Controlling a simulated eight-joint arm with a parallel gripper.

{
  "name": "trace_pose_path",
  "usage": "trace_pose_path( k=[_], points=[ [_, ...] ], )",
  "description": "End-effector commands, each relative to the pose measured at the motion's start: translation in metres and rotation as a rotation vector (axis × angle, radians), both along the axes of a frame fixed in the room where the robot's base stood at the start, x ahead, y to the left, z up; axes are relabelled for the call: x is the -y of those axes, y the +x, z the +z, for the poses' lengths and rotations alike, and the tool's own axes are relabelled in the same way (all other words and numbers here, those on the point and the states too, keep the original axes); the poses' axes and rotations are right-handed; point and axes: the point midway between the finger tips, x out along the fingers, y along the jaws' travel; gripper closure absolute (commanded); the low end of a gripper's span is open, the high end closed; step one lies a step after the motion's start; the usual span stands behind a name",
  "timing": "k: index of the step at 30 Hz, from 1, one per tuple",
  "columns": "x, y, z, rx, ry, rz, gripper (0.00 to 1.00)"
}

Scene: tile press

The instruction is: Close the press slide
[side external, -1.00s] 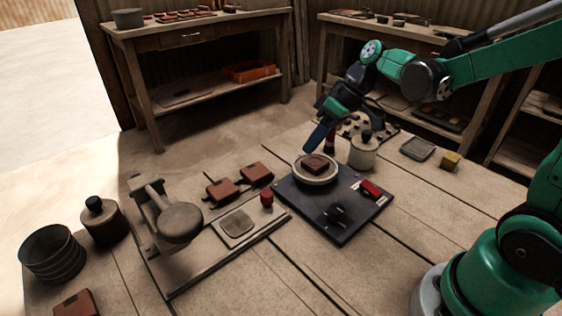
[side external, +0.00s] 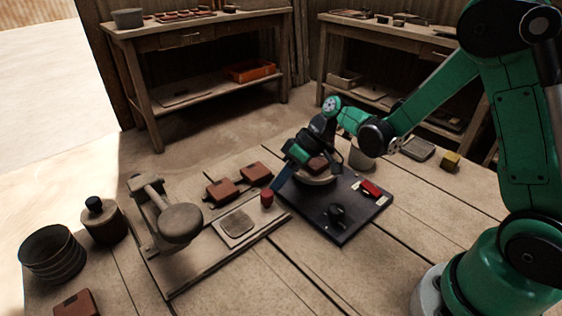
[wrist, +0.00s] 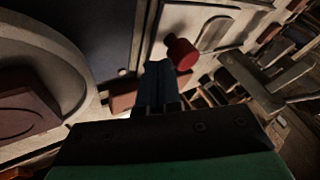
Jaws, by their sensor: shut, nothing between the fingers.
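The press (side external: 180,223) stands on the left of the table, with a round head on a lever arm. Its slide (side external: 220,241) extends to the right of the head, out from under it, with a flat greyish tile (side external: 238,224) on it. A red knob (side external: 267,197) is at the slide's right end. My gripper (side external: 276,188) is shut and empty, pointing down just beside the knob on its right. In the wrist view the shut fingers (wrist: 156,82) are close to the red knob (wrist: 181,52); I cannot tell whether they touch.
A dark board (side external: 345,222) lies right of the slide, with a round pale dish, a red piece and a black knob on it. Brown tiles (side external: 222,190) lie behind the slide. A lidded jar (side external: 102,221) and a ribbed pot (side external: 51,254) stand at far left.

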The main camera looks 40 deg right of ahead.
Motion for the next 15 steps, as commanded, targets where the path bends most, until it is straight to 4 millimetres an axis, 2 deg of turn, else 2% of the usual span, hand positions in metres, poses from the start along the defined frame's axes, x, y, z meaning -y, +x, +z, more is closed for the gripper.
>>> trace_pose_path(
  k=[11,15],
  points=[
    [-0.002,0.000,-0.001,0.000,0.000,0.000,1.00],
    [-0.019,0.001,-0.001,0.000,-0.001,0.006,1.00]
  ],
)
